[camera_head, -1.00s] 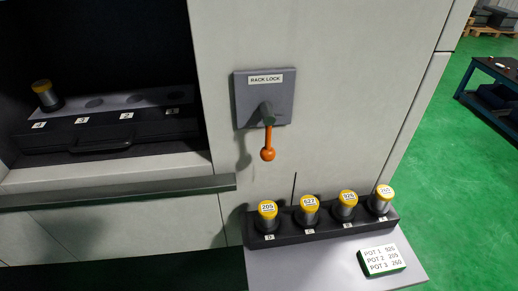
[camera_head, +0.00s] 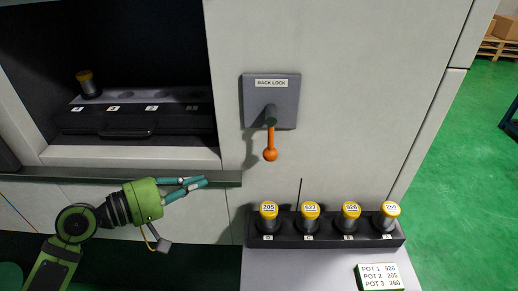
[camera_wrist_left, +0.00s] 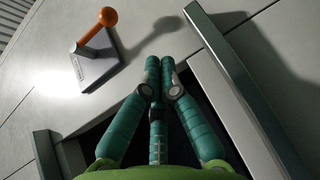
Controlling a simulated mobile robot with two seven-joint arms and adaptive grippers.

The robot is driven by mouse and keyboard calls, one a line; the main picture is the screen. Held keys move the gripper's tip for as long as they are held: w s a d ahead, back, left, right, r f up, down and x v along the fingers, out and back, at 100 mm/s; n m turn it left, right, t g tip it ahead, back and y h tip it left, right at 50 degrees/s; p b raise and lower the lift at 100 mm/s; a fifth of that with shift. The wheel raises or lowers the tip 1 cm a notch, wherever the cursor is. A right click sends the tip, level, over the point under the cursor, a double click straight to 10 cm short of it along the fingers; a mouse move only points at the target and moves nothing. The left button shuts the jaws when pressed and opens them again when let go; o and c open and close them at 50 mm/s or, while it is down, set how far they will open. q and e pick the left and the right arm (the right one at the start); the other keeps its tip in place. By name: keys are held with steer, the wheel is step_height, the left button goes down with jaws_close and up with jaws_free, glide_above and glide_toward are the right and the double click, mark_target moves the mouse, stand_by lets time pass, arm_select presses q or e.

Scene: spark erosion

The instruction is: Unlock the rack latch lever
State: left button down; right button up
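The rack latch lever (camera_head: 271,140) has an orange arm and ball end. It hangs straight down from a dark pivot on a grey plate (camera_head: 286,93) labelled RACK LOCK. My left gripper (camera_head: 206,182) has teal fingers and is below and left of the lever, in front of the ledge, apart from the lever. In the left wrist view the fingertips (camera_wrist_left: 160,62) come together with nothing between them. The orange ball (camera_wrist_left: 107,16) and plate (camera_wrist_left: 97,63) show at upper left there. My right gripper is in neither view.
A black rack (camera_head: 330,228) holds several yellow-capped pots below the lever, with a thin upright rod behind it. A label card (camera_head: 380,277) lies on the shelf. A protruding ledge (camera_head: 228,179) runs below the open chamber, where one pot (camera_head: 89,85) stands.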

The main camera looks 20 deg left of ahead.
mark_target(271, 134)
arm_select(q)
step_height(271, 134, up, 6)
steer(key=n+t+h, duration=0.1)
steer(key=shift+s+a+r+h, duration=0.2)
steer(key=shift+s+h, duration=0.1)
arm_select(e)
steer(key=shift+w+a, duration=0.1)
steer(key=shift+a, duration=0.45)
arm_select(q)
steer(key=shift+w+a, duration=0.1)
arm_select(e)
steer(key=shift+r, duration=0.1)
arm_select(q)
steer(key=p+x, duration=0.2)
steer(key=x, duration=0.3)
steer(key=p+x, duration=0.3)
steer(key=x, duration=0.2)
steer(key=shift+w+d+r, duration=0.1)
steer(key=shift+d+r, duration=0.15)
steer(key=d, duration=0.1)
steer(key=d+p, duration=0.2)
steer(key=shift+d+f, duration=0.3)
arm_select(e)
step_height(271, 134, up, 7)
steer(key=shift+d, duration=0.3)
